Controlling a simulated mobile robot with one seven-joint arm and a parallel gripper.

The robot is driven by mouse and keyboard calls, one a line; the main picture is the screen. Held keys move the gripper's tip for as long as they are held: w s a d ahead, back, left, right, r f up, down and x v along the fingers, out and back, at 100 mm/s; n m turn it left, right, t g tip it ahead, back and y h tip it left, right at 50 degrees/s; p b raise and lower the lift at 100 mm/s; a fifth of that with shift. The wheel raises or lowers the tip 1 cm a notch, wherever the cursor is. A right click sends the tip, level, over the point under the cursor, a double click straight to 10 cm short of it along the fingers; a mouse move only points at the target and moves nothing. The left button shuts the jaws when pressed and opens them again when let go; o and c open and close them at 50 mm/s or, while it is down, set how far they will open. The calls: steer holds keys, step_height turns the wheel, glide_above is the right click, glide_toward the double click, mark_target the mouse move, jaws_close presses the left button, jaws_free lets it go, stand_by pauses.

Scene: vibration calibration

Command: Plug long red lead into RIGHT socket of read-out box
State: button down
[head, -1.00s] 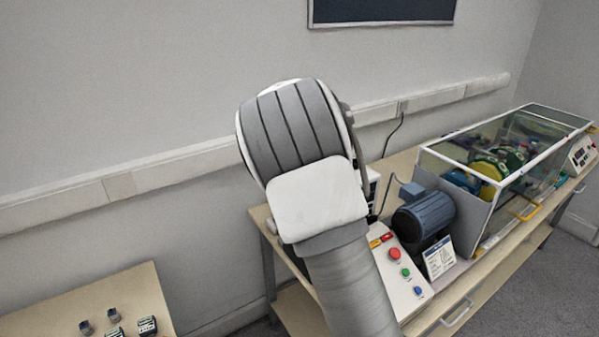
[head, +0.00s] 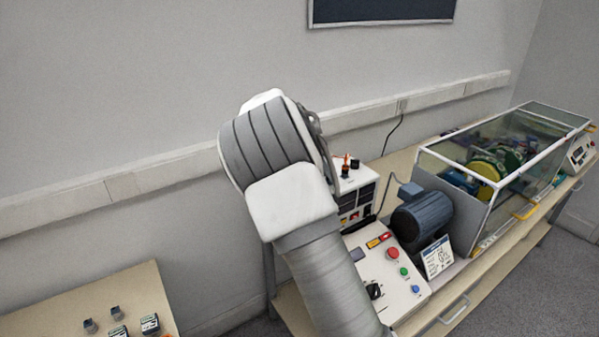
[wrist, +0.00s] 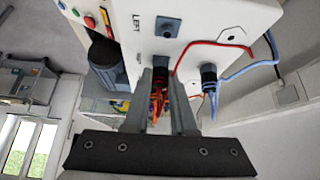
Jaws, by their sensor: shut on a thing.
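In the wrist view my gripper (wrist: 163,90) is shut on a red-orange plug (wrist: 157,98), which is mostly hidden between the fingers. A thin red lead (wrist: 215,43) curves beside it across the white read-out box (wrist: 190,12). A dark square socket (wrist: 167,27) is in the box face near the word LEFT, apart from my fingertips. A dark fitting (wrist: 208,75) with a blue lead stands to the right of the fingers. I cannot tell whether the held plug touches the box. In the head view my gripper is hidden behind my arm.
In the head view a white unit with a dark front (head: 360,205) stands beside my arm. The control panel (head: 385,270), blue motor (head: 425,217) and glass-covered rig (head: 500,165) lie to the right. A small table (head: 75,300) with several small items is at lower left.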

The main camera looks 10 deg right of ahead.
stand_by(0.3)
steer(key=c, duration=0.7)
jaws_free()
steer(key=shift+o, duration=0.2)
steer(key=shift+a+r, duration=0.1)
steer(key=shift+r, duration=0.05)
steer(key=shift+p+v, duration=1)
steer(key=shift+v, duration=1.35)
steer(key=shift+a, duration=0.1)
